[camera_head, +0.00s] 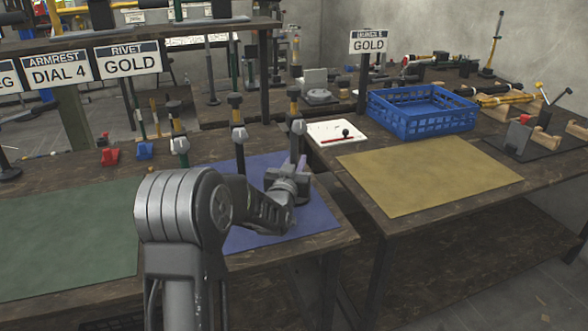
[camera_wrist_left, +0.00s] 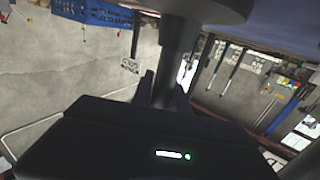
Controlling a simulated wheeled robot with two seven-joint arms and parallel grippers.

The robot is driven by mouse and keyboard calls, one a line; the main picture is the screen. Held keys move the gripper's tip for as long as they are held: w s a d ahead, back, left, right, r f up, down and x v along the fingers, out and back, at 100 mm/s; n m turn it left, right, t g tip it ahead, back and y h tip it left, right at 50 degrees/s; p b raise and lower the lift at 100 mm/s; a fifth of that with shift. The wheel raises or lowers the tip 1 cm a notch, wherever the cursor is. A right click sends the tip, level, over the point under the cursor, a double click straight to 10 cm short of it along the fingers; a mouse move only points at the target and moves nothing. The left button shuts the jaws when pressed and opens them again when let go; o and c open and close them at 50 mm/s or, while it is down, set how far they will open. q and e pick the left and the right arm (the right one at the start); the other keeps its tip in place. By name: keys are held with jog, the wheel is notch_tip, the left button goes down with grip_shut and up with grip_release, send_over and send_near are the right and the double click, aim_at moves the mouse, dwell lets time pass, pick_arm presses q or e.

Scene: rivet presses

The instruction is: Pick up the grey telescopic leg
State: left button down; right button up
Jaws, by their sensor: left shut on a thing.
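A dark grey telescopic leg (camera_head: 297,143) stands upright at the far right corner of the blue mat, with a black-and-yellow upper part and a light grey clamp. My left gripper (camera_head: 296,177) is shut on its lower part; the arm hides some of the leg's foot. In the left wrist view, the leg's grey tube (camera_wrist_left: 176,55) runs between the fingers (camera_wrist_left: 166,92) up to a wide round part at the top edge. I cannot tell whether its foot touches the mat. My right gripper is not in view.
Two similar legs stand to the left, one dark (camera_head: 239,135) and one greenish (camera_head: 179,145). The blue mat (camera_head: 250,235) lies under my arm. A white board (camera_head: 335,133), a blue crate (camera_head: 420,122) and a clear yellow mat (camera_head: 430,175) are to the right.

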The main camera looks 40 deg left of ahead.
pick_arm(q)
jog(key=shift+r, duration=0.15)
notch_tip(320, 180, up, 10)
jog(key=shift+p, duration=0.35)
dwell(0.3)
dwell(0.6)
